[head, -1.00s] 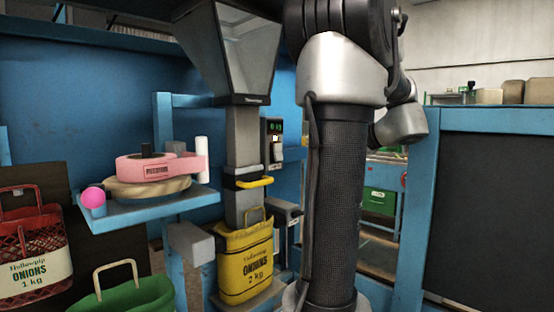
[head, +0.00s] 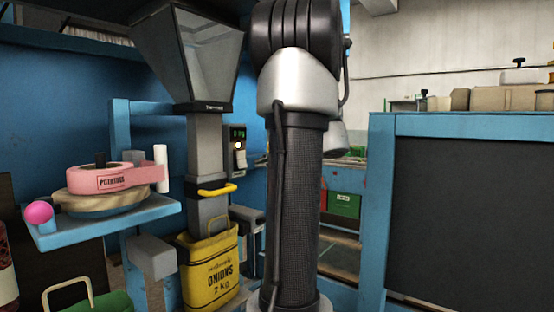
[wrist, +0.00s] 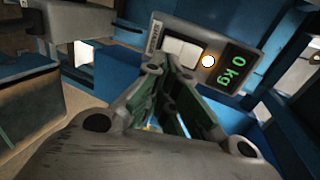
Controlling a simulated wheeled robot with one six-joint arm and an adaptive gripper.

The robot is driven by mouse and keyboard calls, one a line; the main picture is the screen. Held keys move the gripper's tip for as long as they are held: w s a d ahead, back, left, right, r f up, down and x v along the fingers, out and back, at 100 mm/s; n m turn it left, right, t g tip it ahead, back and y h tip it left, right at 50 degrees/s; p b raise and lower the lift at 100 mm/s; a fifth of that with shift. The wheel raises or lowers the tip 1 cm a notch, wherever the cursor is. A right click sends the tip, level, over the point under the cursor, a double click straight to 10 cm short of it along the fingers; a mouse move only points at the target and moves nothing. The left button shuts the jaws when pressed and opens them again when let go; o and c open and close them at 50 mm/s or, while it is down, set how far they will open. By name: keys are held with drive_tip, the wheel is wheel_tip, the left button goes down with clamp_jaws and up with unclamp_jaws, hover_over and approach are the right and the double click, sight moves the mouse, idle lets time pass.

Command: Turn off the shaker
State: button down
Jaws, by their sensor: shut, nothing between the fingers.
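A grey control box (wrist: 188,35) shows in the wrist view with a white rocker switch (wrist: 182,52), a lit round lamp (wrist: 208,61) and a green display reading 0 kg. The box also shows small in the head view (head: 238,150), beside the hopper's chute. My gripper (wrist: 168,67) is shut and empty in the wrist view, its fingertips just below the white switch in the picture. I cannot tell whether they touch it. In the head view my arm hides the gripper.
A hopper (head: 205,60) stands above a yellow onion sack (head: 210,268). A yellow handle (head: 218,190) crosses the chute. A blue shelf (head: 70,236) with a pink potato reel (head: 125,178) juts out at left. A dark blue-framed panel (head: 460,210) stands at right.

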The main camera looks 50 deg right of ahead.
sight(246, 163)
drive_tip(key=shift+x, duration=2.75)
drive_tip(key=shift+w+f, duration=0.25)
drive_tip(key=shift+w, duration=0.15)
drive_tip(key=shift+r, duration=0.1)
drive_tip(key=shift+r, duration=0.7)
